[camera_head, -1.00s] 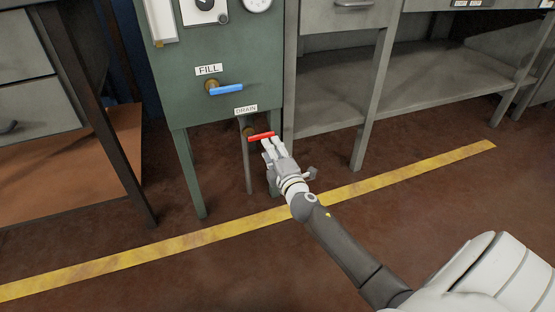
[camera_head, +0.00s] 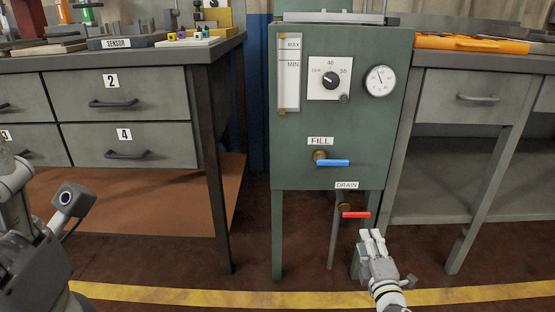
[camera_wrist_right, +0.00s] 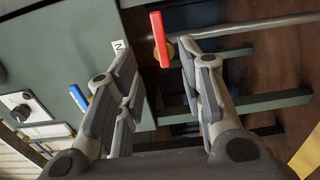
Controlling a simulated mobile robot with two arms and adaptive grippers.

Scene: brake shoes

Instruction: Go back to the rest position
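My right gripper (camera_head: 372,236) is in front of the green cabinet (camera_head: 350,120), just below and right of the red DRAIN handle (camera_head: 356,214). In the right wrist view the fingers (camera_wrist_right: 159,55) are apart with nothing gripped. The red handle (camera_wrist_right: 160,40) shows in the gap between the fingertips, seemingly beyond them. In the head view the fingertips look apart from the handle. Part of my left arm (camera_head: 35,265) shows at the lower left; its fingers are not visible.
A blue FILL handle (camera_head: 333,163) sits above the red one. A drawer bench (camera_head: 130,145) stands left, and a bench with an orange tray (camera_head: 470,44) stands right. Cabinet legs and a drain pipe are near my right gripper. A yellow line (camera_head: 190,297) crosses the floor.

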